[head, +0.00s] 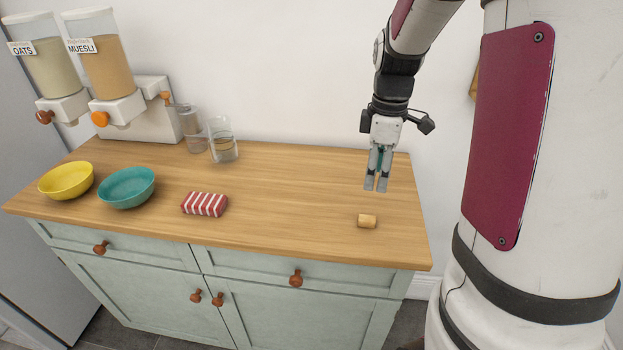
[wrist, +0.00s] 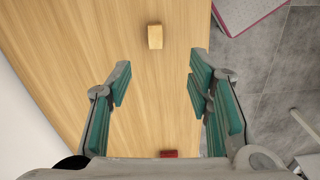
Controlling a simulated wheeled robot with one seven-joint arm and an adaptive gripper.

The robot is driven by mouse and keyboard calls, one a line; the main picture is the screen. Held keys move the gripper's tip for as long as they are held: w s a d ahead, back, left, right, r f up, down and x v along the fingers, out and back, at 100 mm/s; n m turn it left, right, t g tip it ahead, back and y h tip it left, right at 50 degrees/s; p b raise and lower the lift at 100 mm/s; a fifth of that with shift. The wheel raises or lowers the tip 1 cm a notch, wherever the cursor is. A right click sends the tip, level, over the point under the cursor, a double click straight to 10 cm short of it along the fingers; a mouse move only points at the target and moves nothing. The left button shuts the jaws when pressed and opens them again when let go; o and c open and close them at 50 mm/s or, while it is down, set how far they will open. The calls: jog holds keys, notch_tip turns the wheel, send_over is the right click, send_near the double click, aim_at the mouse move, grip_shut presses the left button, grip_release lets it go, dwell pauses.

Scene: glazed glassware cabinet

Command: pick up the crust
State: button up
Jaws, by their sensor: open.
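The crust (head: 367,221) is a small tan block lying on the wooden counter near its right end. In the wrist view the crust (wrist: 155,37) lies ahead of the fingertips, between their lines and a little left of the middle. My gripper (head: 376,187) hangs fingers down above the counter, behind the crust in the head view and apart from it. In the wrist view my gripper (wrist: 159,68) shows its two green-padded fingers spread wide with nothing between them.
A red-and-white striped packet (head: 204,204) lies mid-counter. A teal bowl (head: 126,188), a yellow bowl (head: 66,181), a glass jug (head: 223,147) and cereal dispensers (head: 112,75) stand to the left. The counter (head: 290,215) around the crust is clear; its right edge is close.

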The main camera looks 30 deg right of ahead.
aim_at(367, 219)
jog(key=f, duration=0.9)
jog(key=w+f, duration=0.1)
jog(key=f, duration=0.4)
jog(key=shift+d+f, duration=0.2)
jog(key=c, duration=0.8)
